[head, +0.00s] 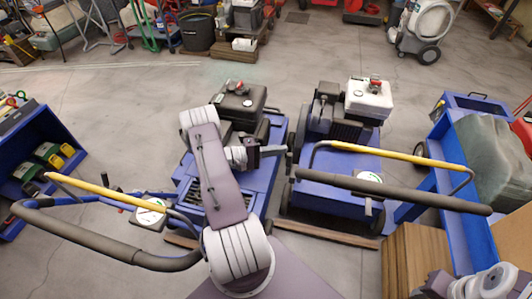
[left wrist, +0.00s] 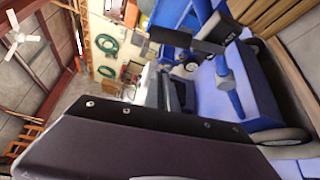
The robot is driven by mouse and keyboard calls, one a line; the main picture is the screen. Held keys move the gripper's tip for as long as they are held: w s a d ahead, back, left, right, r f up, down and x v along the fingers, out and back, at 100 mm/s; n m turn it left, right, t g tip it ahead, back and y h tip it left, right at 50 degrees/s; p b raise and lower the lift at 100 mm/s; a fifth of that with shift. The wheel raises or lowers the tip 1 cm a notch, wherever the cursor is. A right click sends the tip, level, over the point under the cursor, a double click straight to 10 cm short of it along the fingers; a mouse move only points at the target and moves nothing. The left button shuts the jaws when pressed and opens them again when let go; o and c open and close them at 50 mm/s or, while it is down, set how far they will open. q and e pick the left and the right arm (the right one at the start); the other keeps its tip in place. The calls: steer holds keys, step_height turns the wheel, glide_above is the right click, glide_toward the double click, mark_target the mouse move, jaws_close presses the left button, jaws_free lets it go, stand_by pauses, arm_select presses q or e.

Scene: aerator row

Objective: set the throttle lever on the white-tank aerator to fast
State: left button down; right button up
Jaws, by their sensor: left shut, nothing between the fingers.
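The white-tank aerator is a blue machine with a white tank (head: 370,98) and red cap, right of centre in the head view. Its handle (head: 400,155) has a yellow bar and a dark grip, with a round white dial (head: 369,178) beneath. I cannot make out its throttle lever or the lever's setting. My left gripper (head: 281,150) is shut and empty, between the two aerators, close to the left side of the white-tank one. I cannot tell whether it touches. My right arm (head: 488,284) shows at the bottom right corner; its fingers cannot be made out.
A black-tank aerator (head: 238,100) stands at the left, its handle (head: 110,245) reaching toward the lower left. A blue shelf (head: 62,135) with tools is far left. A blue cart (head: 455,150) with a grey-green load is at the right. Open concrete floor lies behind the aerators.

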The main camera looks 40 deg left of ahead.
mark_target(288, 162)
arm_select(q)
steer(key=d, duration=0.1)
steer(key=s+d, duration=0.2)
steer(key=shift+d+r, duration=0.1)
steer(key=shift+r, duration=0.2)
arm_select(e)
steer(key=shift+r, duration=0.15)
arm_select(q)
steer(key=shift+s, duration=0.1)
arm_select(e)
steer(key=shift+s+d+f, duration=0.1)
steer(key=shift+s+f, duration=0.05)
steer(key=shift+f, duration=0.2)
arm_select(q)
steer(key=shift+s+d+r+m+t+h+b, duration=0.2)
steer(key=shift+s+d+m+t+b, duration=0.1)
steer(key=shift+s+d+m+b, duration=0.25)
steer(key=shift+s+d+r+m+t+h+b, duration=0.1)
steer(key=shift+s+d+m+t+h+b, duration=0.2)
steer(key=shift+s+m, duration=0.45)
arm_select(e)
steer(key=shift+s+d+f, duration=0.15)
steer(key=shift+s+f, duration=0.2)
steer(key=shift+f, duration=0.4)
arm_select(q)
steer(key=shift+s+f, duration=0.1)
steer(key=shift+s, duration=0.05)
